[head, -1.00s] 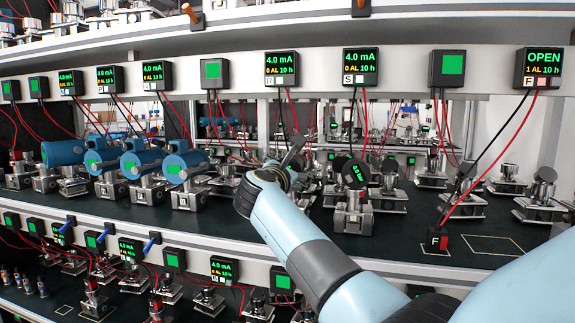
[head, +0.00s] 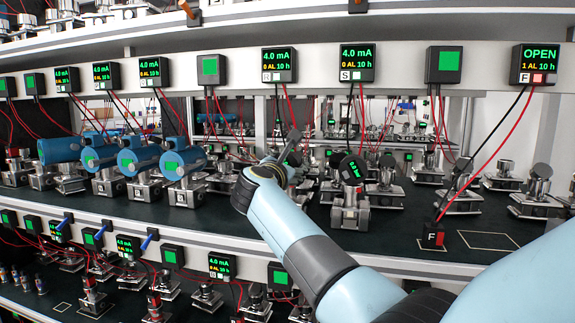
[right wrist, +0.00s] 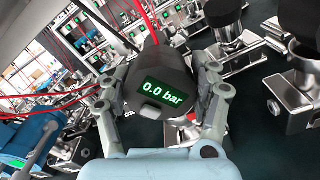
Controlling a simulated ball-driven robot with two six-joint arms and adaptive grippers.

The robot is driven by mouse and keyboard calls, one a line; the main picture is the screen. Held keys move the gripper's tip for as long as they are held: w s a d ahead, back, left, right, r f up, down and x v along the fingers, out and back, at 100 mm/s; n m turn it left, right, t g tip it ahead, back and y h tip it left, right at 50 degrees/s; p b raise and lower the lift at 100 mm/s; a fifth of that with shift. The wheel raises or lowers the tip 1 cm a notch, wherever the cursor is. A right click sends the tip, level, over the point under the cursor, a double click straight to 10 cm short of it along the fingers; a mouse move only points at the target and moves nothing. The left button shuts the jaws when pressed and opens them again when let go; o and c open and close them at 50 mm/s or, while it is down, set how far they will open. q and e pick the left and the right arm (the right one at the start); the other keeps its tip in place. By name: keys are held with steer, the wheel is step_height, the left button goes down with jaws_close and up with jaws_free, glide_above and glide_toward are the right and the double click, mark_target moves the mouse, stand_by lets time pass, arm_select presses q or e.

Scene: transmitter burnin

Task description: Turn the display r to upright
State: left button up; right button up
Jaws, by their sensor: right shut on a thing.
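Display r, a dark round housing (right wrist: 158,72) with a green screen reading "0.0 bar", sits between the two fingers of my right gripper (right wrist: 163,80) in the right wrist view. The fingers lie against its sides. Its text slopes down to the right in that view. In the head view my right gripper (head: 285,160) is at mid-shelf, below the R readout box (head: 279,65); the gripper hides the display's face there. My left gripper is not in view.
A similar transmitter with a tilted dark display (head: 352,170) stands close to the right of my gripper. Several blue cylindrical transmitters (head: 138,158) stand at the left. Red and black leads hang from the boxes above. Bare shelf (head: 400,232) shows at the front right.

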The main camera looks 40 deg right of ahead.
steer(key=n+p, duration=0.1)
steer(key=n, duration=0.2)
steer(key=shift+r, duration=0.15)
steer(key=n+p, duration=0.2)
steer(key=n, duration=0.1)
steer(key=shift+w+a+n, duration=0.1)
steer(key=shift+n, duration=0.3)
steer(key=n+p, duration=0.3)
steer(key=n, duration=0.1)
steer(key=shift+n, duration=0.4)
steer(key=o, duration=1.1)
steer(key=shift+o, duration=0.2)
steer(key=shift+a+f, duration=0.1)
steer(key=shift+f, duration=0.1)
